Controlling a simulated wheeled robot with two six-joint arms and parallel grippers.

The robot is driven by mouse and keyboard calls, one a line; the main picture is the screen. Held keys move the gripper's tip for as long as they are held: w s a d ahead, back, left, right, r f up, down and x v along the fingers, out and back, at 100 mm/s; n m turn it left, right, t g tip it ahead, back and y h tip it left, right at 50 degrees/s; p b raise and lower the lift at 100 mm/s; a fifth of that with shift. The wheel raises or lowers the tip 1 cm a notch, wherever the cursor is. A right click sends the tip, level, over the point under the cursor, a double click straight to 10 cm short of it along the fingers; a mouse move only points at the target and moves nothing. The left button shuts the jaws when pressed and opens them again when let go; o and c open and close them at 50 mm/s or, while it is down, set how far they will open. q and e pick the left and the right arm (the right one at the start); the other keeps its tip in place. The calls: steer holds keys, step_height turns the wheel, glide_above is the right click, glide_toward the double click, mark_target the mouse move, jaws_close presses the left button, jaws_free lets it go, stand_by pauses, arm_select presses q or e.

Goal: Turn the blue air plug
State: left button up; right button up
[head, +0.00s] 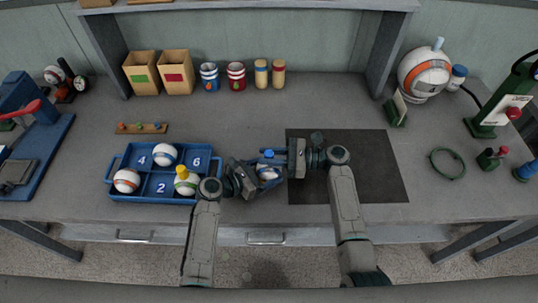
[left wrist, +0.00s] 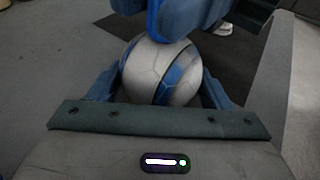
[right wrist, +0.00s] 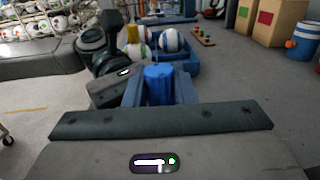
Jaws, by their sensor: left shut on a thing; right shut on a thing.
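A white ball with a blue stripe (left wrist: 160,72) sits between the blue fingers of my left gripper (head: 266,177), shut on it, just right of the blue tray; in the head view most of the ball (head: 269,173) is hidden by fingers. The blue air plug (right wrist: 158,80) is on top of this ball, between the fingers of my right gripper (head: 276,154), which is shut on it. The plug (head: 268,153) shows small in the head view. Its turn angle cannot be told.
The blue tray (head: 153,199) on the left holds an orange-striped ball (head: 126,180), a blue-striped ball (head: 165,154) and a ball with a yellow plug (head: 183,173). A dark mat (head: 375,165) lies under my right arm. Bins (head: 143,72) and cups (head: 210,78) stand behind.

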steer(key=shift+m+t, duration=0.4)
steer(key=shift+t, duration=0.3)
steer(key=m+t+h, duration=0.1)
steer(key=m+t, duration=0.1)
steer(key=t, duration=0.1)
steer(key=shift+s+m+t, duration=0.1)
steer(key=shift+m+t, duration=0.2)
steer(key=shift+t, duration=0.1)
steer(key=shift+m+t+h, duration=1)
steer(key=shift+m+t, duration=0.2)
steer(key=shift+t, duration=0.8)
steer(key=o, duration=0.9)
steer(key=shift+o, duration=0.2)
